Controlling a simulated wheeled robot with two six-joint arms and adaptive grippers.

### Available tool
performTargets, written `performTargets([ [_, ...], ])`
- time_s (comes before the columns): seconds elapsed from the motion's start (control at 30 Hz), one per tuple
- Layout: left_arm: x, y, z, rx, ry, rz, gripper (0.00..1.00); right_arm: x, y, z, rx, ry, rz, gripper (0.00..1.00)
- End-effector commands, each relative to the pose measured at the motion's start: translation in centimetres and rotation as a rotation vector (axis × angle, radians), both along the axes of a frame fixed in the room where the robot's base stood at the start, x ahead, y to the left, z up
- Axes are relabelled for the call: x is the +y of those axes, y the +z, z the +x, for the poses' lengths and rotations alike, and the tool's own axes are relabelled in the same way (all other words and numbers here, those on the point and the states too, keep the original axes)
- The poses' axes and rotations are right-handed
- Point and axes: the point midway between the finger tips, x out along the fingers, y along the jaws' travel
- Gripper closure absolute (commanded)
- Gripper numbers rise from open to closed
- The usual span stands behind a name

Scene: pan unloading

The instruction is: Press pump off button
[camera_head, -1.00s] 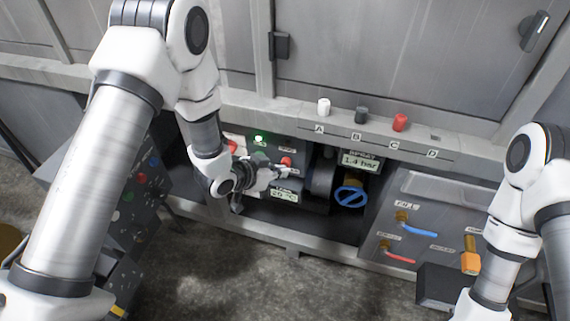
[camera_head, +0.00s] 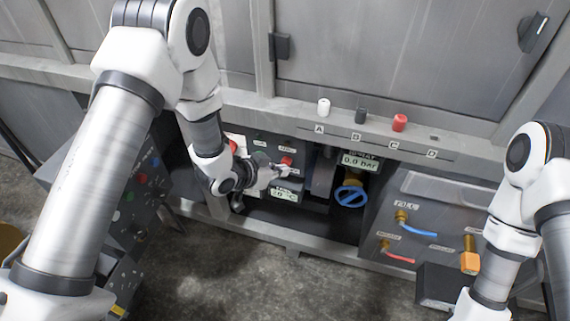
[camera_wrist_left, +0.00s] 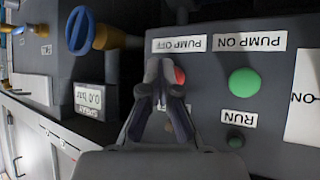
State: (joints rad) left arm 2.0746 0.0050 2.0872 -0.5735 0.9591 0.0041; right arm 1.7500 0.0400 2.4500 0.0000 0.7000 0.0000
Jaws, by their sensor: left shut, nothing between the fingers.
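The red pump off button (camera_head: 287,161) is on the dark control panel, and it also shows in the left wrist view (camera_wrist_left: 180,76), partly hidden behind my fingers. Its PUMP OFF label (camera_wrist_left: 179,44) reads upside down there. My left gripper (camera_head: 284,171) is shut and empty, its tips at the red button; whether they touch it I cannot tell. The green pump on button (camera_wrist_left: 244,82) sits beside the red one. The RUN lamp (camera_wrist_left: 235,140) is dark. The pressure display (camera_head: 360,161) reads 0.0 bar.
A blue valve wheel (camera_head: 350,197) is right of the gripper. A temperature display (camera_head: 285,195) lies just below it. White, black and red knobs stand on the ledge (camera_head: 450,147) above. A side panel (camera_head: 420,225) has blue and red handles. My right arm (camera_head: 515,225) is at right.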

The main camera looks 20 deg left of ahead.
Motion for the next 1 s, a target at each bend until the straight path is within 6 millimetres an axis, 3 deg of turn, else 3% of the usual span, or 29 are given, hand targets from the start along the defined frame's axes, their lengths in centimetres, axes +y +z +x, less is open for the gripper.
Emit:
performTargets([
  [0.23,0.1,0.0,-1.4,0.002,0.001,0.0,1.0,0.0,0.3,0.0,0.0,0.0,0.0,0.6],
  [0.6,0.1,0.0,-1.8,0.002,0.001,0.0,1.0,0.0,0.3,0.0,0.0,0.0,0.0,0.6],
  [1.0,0.2,0.0,-5.7,0.003,0.0,-0.001,1.0,0.0,0.6,0.0,0.0,0.0,0.0,0.6],
])
